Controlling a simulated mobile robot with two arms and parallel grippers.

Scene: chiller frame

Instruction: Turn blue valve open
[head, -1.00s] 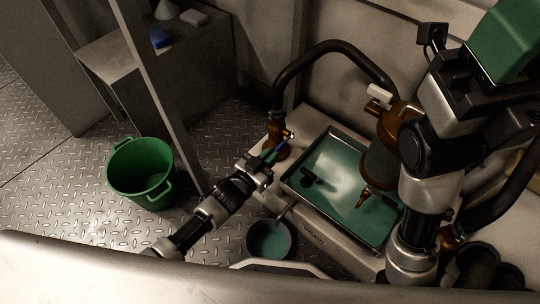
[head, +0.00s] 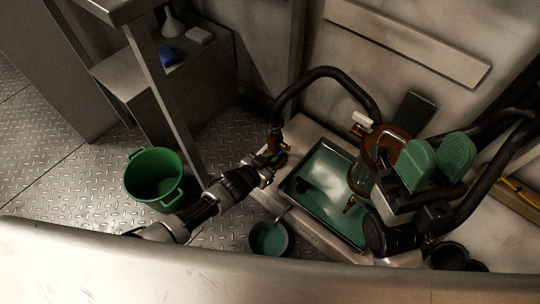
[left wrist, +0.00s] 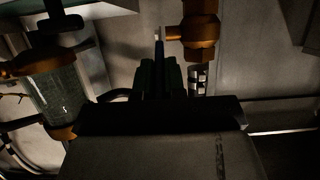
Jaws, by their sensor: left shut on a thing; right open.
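The blue valve is a brass fitting (head: 274,141) with a small dark blue handle, at the foot of the black hose left of the tray. In the left wrist view, the brass body (left wrist: 198,32) stands at upper right and the thin dark handle (left wrist: 159,50) runs between my fingers. My left gripper (head: 272,160) is shut on this handle; its fingers (left wrist: 159,78) hide most of it. The handle's exact angle is hard to tell. My right gripper (head: 438,160), with green finger pads, is open and empty above the right side of the machine.
A green-filled metal tray (head: 322,185) and a glass-and-brass cylinder (head: 362,176) stand right of the valve. A black hose (head: 322,72) arches behind. A green bucket (head: 153,177) and a smaller pot (head: 268,238) stand on the floor. A metal post (head: 172,110) rises at left.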

